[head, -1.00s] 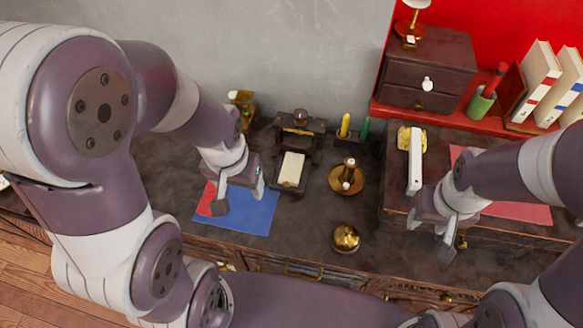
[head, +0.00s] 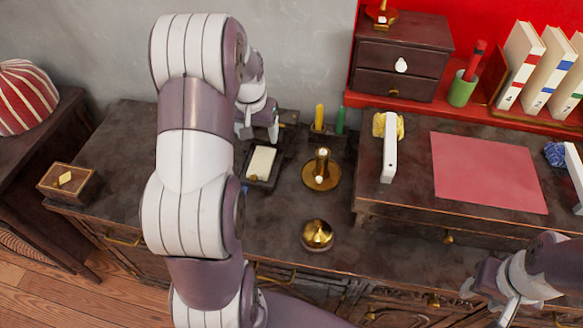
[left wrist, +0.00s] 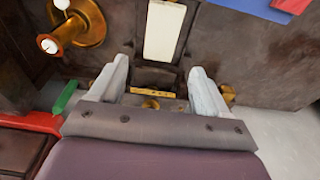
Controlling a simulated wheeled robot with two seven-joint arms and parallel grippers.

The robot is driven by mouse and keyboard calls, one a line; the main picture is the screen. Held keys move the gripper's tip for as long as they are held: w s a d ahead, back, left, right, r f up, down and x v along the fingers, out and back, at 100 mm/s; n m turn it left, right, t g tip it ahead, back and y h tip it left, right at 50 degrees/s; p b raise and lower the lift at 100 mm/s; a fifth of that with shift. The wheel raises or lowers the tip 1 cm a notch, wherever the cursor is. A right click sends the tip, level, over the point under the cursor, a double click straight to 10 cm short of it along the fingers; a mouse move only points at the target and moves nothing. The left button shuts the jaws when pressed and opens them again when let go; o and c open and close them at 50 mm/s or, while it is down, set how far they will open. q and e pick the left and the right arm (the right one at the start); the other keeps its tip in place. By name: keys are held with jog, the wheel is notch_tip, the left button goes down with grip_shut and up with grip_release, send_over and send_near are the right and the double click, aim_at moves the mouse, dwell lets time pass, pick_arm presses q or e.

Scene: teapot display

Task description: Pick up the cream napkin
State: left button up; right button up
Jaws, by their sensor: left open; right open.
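The cream napkin (head: 262,163) looks like a flat, pale rectangle lying on a dark wooden stand on the desk. It also shows in the left wrist view (left wrist: 163,30), just beyond my fingertips. My left gripper (head: 258,128) is open and empty, near the stand's back, behind the napkin in the head view. In the left wrist view my left gripper (left wrist: 159,72) has its fingers apart, with the dark stand showing between them. My right gripper (head: 497,298) is open at the lower right, far from the napkin.
A brass candlestick (head: 321,172) and a brass dome (head: 317,234) stand right of the napkin. Yellow and green candles (head: 320,117) stand behind. A white bar-shaped object (head: 389,147) and a pink sheet (head: 487,172) are on the raised shelf. A small box (head: 68,184) sits left.

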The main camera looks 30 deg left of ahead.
pick_arm(q)
send_over(261, 161)
jog(key=f, duration=0.6)
jog(key=shift+s+a, duration=0.1)
jog(key=shift+s, duration=0.3)
jog(key=f, duration=0.3)
jog(key=f+b, duration=0.1)
jog(key=f, duration=0.1)
jog(key=shift+w+d, duration=0.2)
jog(key=shift+d, duration=0.05)
jog(key=shift+w+a+f, duration=0.1)
jog(key=shift+w+f, duration=0.05)
jog(key=shift+f, duration=0.25)
jog(key=shift+r, duration=0.1)
jog(key=shift+c, duration=1.2)
jog(key=c, duration=0.6)
